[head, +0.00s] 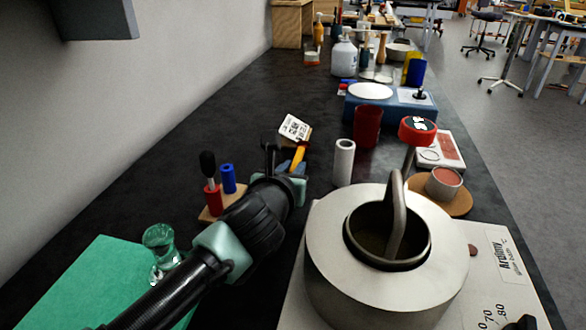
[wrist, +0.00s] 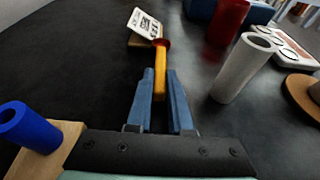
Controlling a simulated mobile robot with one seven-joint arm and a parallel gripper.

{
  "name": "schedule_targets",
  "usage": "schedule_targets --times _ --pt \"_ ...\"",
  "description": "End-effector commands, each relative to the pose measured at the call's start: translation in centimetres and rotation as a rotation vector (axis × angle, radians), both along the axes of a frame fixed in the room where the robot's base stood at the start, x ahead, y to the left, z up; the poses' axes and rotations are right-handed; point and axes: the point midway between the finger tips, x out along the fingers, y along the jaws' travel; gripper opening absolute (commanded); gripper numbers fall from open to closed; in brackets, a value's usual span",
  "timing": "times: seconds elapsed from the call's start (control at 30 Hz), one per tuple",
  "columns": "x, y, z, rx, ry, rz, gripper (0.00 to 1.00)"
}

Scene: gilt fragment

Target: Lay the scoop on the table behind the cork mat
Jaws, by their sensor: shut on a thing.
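My gripper (head: 292,169) is over the dark table, left of the large metal pot. In the wrist view its two blue fingers (wrist: 160,92) are shut on a yellow-orange handle, which I take to be the scoop (wrist: 161,70). The scoop also shows in the head view (head: 299,156), partly hidden by the fingers. A dark red part shows at the handle's far end; its shape is unclear. The round brown cork mat (head: 459,207) lies at the right, behind the pot, with a small cup (head: 443,182) of reddish contents on it. It also shows in the wrist view (wrist: 299,94).
The metal pot (head: 330,240) stands on a pale hotplate (head: 505,265). A white cylinder (head: 344,162), a red cup (head: 367,126), a red-topped object (head: 417,131) and a boxed tray (head: 447,150) crowd the area near the mat. A printed card (head: 294,127) stands behind my gripper.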

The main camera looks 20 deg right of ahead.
Motion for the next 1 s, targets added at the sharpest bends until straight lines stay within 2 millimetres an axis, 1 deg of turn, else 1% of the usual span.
schedule_targets --times 0.13,0.17,0.2,0.3,0.57,0.7,0.87,1.0 --pt "0.0 0.0 -0.5 0.001 -0.001 0.000 0.00" --pt "0.0 0.0 -0.4 0.001 -0.001 0.000 0.24" --pt "0.0 0.0 -0.4 0.001 -0.001 0.000 0.31" --pt "0.0 0.0 -0.4 0.001 -0.001 0.000 0.49" --pt "0.0 0.0 -0.3 0.000 0.000 0.000 0.49" --pt "-0.2 0.1 0.3 -0.001 -0.001 0.000 0.49" --pt "-1.8 1.4 1.0 0.000 -0.002 0.001 0.49" --pt "-4.0 2.8 1.9 0.001 -0.002 0.000 0.49"
